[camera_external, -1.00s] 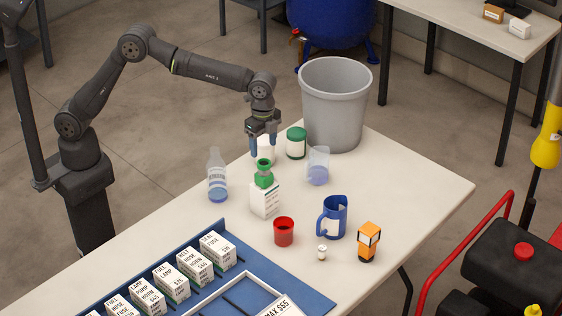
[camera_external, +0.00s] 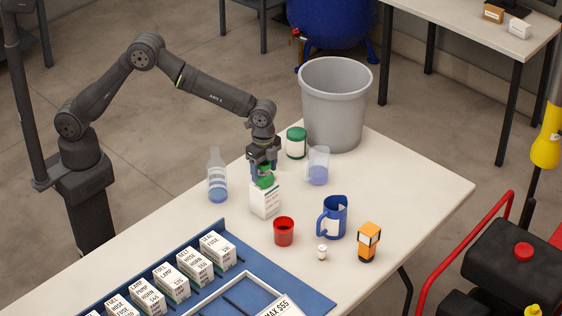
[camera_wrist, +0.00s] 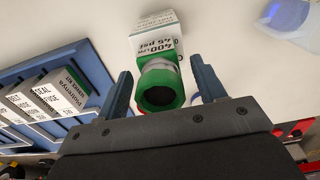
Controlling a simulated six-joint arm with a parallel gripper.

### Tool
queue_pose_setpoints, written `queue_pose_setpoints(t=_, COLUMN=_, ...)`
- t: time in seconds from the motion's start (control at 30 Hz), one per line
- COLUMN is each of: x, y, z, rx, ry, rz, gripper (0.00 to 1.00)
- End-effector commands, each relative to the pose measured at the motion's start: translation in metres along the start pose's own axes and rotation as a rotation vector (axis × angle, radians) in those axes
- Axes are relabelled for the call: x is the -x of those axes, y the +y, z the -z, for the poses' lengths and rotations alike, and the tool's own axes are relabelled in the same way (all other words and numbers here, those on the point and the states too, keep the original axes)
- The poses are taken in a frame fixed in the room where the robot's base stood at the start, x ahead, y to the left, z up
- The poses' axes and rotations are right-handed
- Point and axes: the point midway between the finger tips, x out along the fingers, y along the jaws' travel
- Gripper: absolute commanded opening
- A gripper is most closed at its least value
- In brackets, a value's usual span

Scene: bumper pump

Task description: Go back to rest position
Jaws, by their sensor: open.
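The top shows a dark round opening. The white labelled body (camera_wrist: 155,38) stands beyond it. In the external view my gripper partly hides the green top.
Around the bottle stand a clear bottle (camera_external: 217,178), a red cup (camera_external: 284,232), a clear beaker (camera_external: 318,167), a green-lidded jar (camera_external: 296,143) and a blue jug (camera_external: 333,218). A grey bin (camera_external: 336,105) is behind. Labelled boxes (camera_external: 194,268) line a blue tray (camera_external: 316,301).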

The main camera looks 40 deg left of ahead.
Motion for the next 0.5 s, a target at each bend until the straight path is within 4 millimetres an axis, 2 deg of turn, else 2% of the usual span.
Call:
queue_pose_setpoints(t=0.1, x=-0.024, y=0.001, z=-0.001, rx=0.000, ry=-0.004, rz=-0.002, gripper=0.63)
queue_pose_setpoints(t=0.13, x=-0.025, y=0.000, z=0.000, rx=0.000, ry=-0.001, rz=0.000, gripper=0.63)
queue_pose_setpoints(t=0.2, x=-0.008, y=0.000, z=0.001, rx=0.000, ry=0.004, rz=0.002, gripper=0.63)
queue_pose_setpoints(t=0.3, x=0.005, y=0.000, z=0.001, rx=0.000, ry=0.002, rz=0.001, gripper=0.63)
queue_pose_setpoints(t=0.5, x=0.016, y=0.000, z=0.000, rx=0.000, ry=0.000, rz=0.000, gripper=0.63)
